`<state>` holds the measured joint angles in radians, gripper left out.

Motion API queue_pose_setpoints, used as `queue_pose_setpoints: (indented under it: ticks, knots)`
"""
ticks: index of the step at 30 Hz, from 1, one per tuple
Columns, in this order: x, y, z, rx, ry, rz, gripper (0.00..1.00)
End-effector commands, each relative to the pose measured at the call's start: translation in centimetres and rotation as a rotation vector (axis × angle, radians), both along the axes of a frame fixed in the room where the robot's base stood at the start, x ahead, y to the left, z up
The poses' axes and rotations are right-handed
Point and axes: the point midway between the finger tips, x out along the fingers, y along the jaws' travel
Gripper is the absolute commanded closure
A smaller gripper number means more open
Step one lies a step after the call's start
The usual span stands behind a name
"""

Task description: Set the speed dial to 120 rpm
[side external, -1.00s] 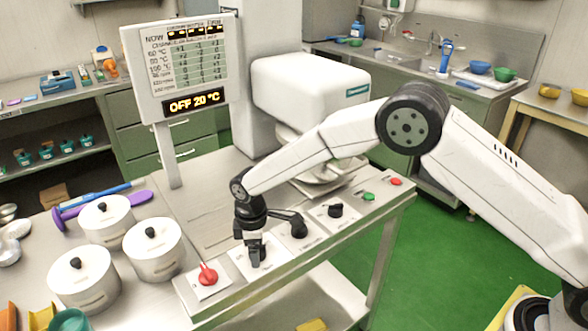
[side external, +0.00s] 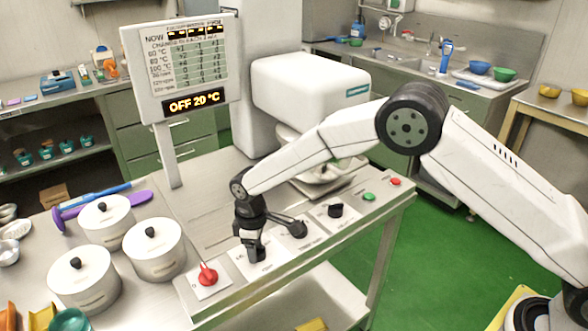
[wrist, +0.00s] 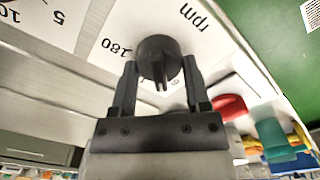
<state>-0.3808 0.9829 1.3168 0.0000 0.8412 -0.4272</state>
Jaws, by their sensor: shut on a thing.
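The speed dial (wrist: 157,55) is a dark round knob on a white plate marked "rpm" and "180" in the wrist view. My gripper (wrist: 160,72) has one finger on each side of it and is shut on it. In the side view my gripper (side external: 256,254) points down at the panel and mostly hides this dial. I cannot tell which mark the dial points to. The display board (side external: 193,103) reads "OFF 20 °C" above the panel; its table of figures is too small to read surely.
A red knob (side external: 208,274) sits left of my gripper. Two black dials (side external: 298,229) (side external: 335,210), a green button (side external: 369,197) and a red button (side external: 395,181) line the panel to the right. Several lidded white pots (side external: 153,250) stand at the left. The white kettle machine (side external: 310,92) is behind.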

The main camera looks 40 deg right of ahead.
Motion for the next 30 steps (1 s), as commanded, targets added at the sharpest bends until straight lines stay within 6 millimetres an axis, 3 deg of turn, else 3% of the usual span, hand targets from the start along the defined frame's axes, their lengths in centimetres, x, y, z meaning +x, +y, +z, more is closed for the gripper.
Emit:
queue_pose_setpoints:
  ticks: [18,30]
  knots:
    - [0.09,-0.25,-0.01,-0.001,0.002,-0.561,0.99]
    - [0.09,-0.34,-0.02,-0.001,0.002,-0.781,0.99]
